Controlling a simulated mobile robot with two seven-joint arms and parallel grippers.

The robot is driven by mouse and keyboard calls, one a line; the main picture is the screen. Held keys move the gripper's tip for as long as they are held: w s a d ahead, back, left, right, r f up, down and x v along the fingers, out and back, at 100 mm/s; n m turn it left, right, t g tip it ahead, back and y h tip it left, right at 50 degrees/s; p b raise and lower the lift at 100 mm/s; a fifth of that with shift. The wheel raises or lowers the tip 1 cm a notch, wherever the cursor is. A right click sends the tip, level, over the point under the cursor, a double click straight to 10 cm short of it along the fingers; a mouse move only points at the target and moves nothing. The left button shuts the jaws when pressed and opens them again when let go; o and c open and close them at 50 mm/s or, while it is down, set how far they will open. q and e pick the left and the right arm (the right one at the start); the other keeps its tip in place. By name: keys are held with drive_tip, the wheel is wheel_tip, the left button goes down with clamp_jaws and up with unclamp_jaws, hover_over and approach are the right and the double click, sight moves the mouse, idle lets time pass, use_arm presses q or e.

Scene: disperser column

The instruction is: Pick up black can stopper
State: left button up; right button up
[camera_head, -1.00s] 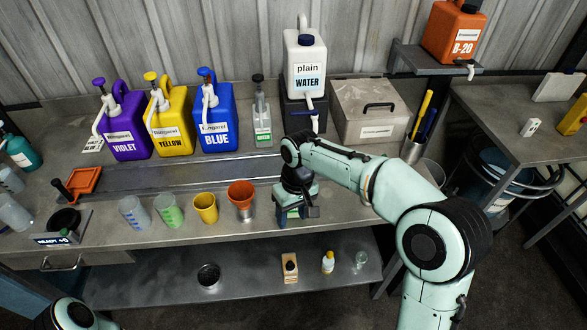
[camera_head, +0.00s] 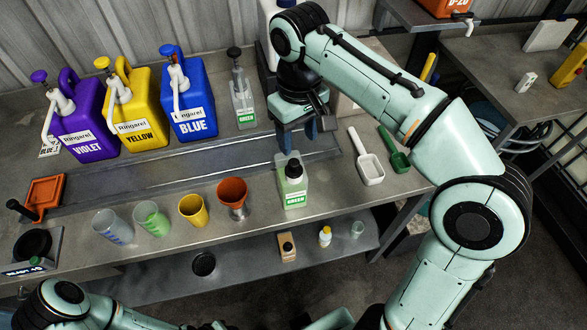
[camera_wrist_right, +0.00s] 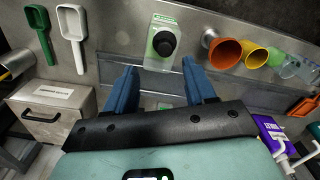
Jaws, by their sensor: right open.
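A black stopper (camera_head: 293,169) sits on top of a clear, green-labelled can (camera_head: 293,190) standing upright near the table's front edge. In the right wrist view the round black stopper (camera_wrist_right: 164,43) shows from above on the can (camera_wrist_right: 158,60), ahead of the fingertips. My right gripper (camera_head: 297,137) is open and empty, behind the can in the head view. Its two blue fingers also show in the wrist view (camera_wrist_right: 157,82), apart from the stopper. My left arm shows at bottom left, but its gripper is out of view.
Orange (camera_head: 232,192) and yellow (camera_head: 193,210) cups stand left of the can. A white scoop (camera_head: 368,162) and green scoop (camera_head: 393,152) lie to its right. Violet, yellow and blue (camera_head: 190,100) jugs stand behind. A dark round item (camera_head: 203,264) lies on the lower shelf.

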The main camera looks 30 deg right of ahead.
sight(294, 162)
wheel_tip(294, 162, down, 2)
drive_tip(key=shift+w+f, duration=0.15)
drive_tip(key=shift+f, duration=0.1)
drive_tip(key=f, duration=0.1)
drive_tip(key=f+b, duration=0.1)
drive_tip(key=f, duration=0.3)
drive_tip(key=shift+a, duration=0.4)
use_arm(q)
drive_tip(key=shift+s+f, duration=0.3)
drive_tip(key=shift+f, duration=0.25)
drive_tip(key=shift+s+f, duration=0.25)
drive_tip(key=shift+f, duration=0.25)
use_arm(e)
drive_tip(key=shift+r, duration=0.1)
clamp_jaws()
